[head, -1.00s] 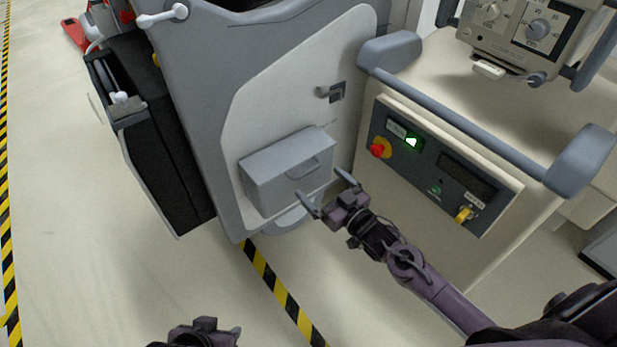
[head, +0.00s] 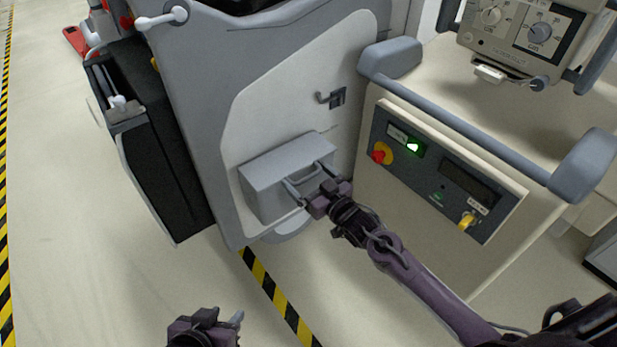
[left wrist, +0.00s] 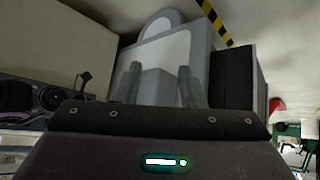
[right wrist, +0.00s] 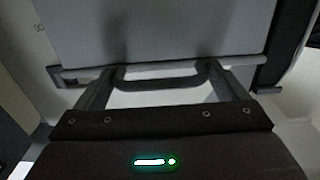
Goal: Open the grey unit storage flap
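The grey unit storage box (head: 262,190) is on the pale side panel of a grey cart. A bar handle (head: 305,173) sits on its front flap, which looks closed. My right gripper (head: 307,177) is at that front, with its fingers spread to either side of the handle. In the right wrist view, the handle (right wrist: 160,82) lies between the two open fingers, and they do not appear closed on it. My left gripper (head: 224,318) is low at the bottom of the head view, away from the box; its fingers (left wrist: 158,75) are apart and empty in the left wrist view.
A beige cart with a control panel (head: 440,172) and a grey rail (head: 450,125) stands close to the right of my right arm. A small latch (head: 332,98) is above the box. A black bin (head: 165,165) hangs at left. Floor at lower left is clear.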

